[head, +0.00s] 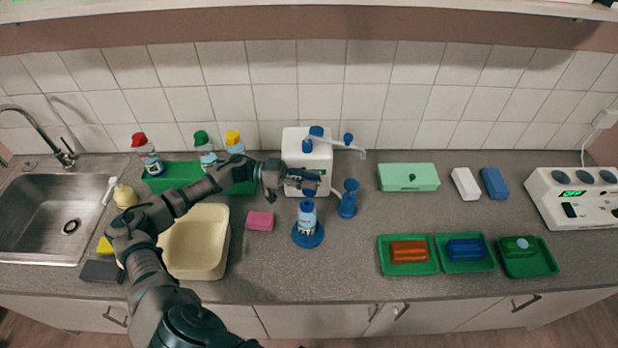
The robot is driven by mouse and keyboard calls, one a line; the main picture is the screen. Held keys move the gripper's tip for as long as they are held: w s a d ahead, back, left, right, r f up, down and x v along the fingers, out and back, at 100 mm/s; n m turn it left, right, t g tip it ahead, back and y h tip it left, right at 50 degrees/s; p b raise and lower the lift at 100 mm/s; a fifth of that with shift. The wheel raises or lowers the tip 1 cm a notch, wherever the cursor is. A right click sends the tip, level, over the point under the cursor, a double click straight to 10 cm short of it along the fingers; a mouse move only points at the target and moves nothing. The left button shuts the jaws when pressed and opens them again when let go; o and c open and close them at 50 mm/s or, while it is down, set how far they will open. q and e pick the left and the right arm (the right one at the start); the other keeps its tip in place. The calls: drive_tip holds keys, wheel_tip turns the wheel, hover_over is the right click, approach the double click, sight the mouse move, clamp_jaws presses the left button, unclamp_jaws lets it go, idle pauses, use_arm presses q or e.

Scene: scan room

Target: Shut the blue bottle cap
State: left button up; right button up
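A small white bottle (307,222) with a printed label and a blue cap (307,206) stands upright on a round blue base (308,238) in the middle of the counter. The cap sits at the bottle's top; its exact seating is too small to tell. My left gripper (312,182) reaches in from the left, level with the counter, and shows just behind and above the cap, apart from it in the picture. Its fingers are small and dark against the white container, so I cannot tell whether they are open. My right gripper is not in view.
A white container with blue taps (307,147) stands behind the gripper. A blue cylinder (348,198) is close right of the bottle, a pink sponge (260,221) left. A cream basin (196,242) lies under my arm. Green trays (465,267) are at right. Counter in front is clear.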

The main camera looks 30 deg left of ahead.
use_arm(q)
drive_tip(key=shift+a, duration=0.15)
drive_tip(key=shift+d, duration=0.2)
drive_tip(key=c, duration=0.5)
drive_tip(key=shift+d, duration=0.3)
clamp_jaws()
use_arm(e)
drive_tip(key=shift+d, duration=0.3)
